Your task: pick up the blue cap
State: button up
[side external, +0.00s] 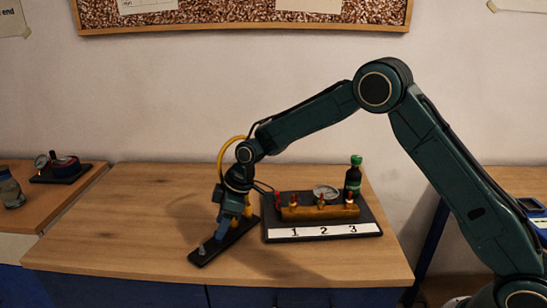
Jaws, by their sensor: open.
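My gripper (232,224) points down over a small black plate (211,253) on the wooden bench, left of the numbered gauge board. It is open. A blue-grey piece shows at its lower left, and I cannot tell whether this is a finger or the blue cap. I cannot make out the blue cap for certain; the gripper hides much of the plate. A small silver fitting stands at the plate's near left end, apart from the gripper.
The black gauge board (373,228) marked 1, 2, 3 carries a brass manifold (318,213), a dial gauge (325,192) and a green-capped dark bottle (353,178). A yellow hose (221,158) arches behind my wrist. The bench's left side (115,225) is clear.

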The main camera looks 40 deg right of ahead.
jog(key=shift+x, duration=1.05)
jog(key=shift+c, duration=0.3)
grip_shut()
